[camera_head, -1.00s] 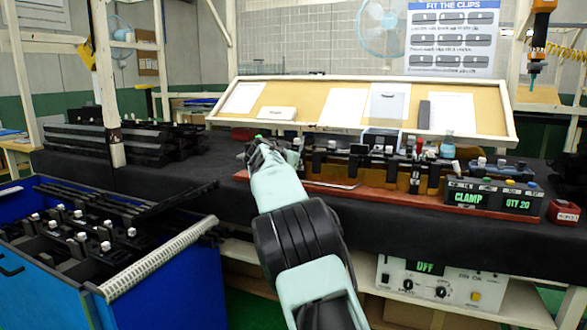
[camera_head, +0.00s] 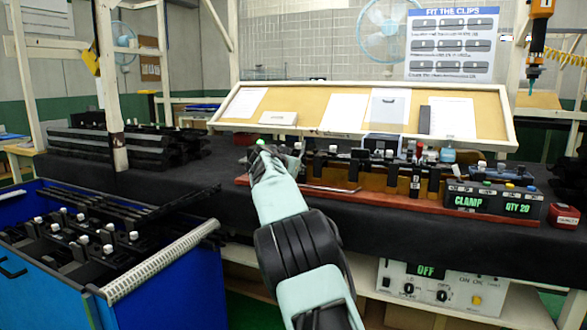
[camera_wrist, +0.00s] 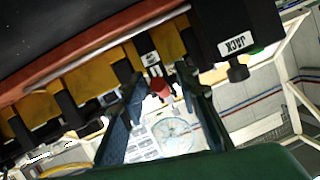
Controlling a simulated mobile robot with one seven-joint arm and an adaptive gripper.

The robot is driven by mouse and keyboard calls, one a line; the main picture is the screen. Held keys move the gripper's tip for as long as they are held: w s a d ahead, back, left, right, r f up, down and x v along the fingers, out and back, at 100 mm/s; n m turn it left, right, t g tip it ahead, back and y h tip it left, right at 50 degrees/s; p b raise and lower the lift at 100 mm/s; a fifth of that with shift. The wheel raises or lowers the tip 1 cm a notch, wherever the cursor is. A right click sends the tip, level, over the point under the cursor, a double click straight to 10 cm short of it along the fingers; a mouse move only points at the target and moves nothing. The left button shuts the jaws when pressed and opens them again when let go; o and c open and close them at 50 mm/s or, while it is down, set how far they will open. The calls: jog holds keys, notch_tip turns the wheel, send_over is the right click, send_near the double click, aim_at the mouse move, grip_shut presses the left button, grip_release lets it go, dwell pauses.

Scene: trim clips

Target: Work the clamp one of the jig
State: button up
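The jig is a long red-brown base (camera_head: 390,200) with amber blocks and a row of black clamps with pale knobs along the bench. One clamp (camera_head: 419,150) has a red top. My gripper (camera_head: 264,157) is at the jig's left end, largely hidden by my arm in the head view. In the wrist view, my gripper's two dark fingers (camera_wrist: 160,92) stand apart. A red knob (camera_wrist: 159,88) shows between their tips in the picture; contact is not visible. Behind it is a black clamp with a white label (camera_wrist: 150,62), too small to read.
A black block marked JACK (camera_wrist: 236,43) is beside the fingers in the wrist view. A display box (camera_head: 490,200) reads CLAMP and QTY 20. A tilted paper board (camera_head: 360,110) stands behind the jig. A blue bin (camera_head: 170,275) of black parts is at lower left.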

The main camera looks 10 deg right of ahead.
jog(key=shift+s, duration=0.1)
jog(key=v, duration=1.2)
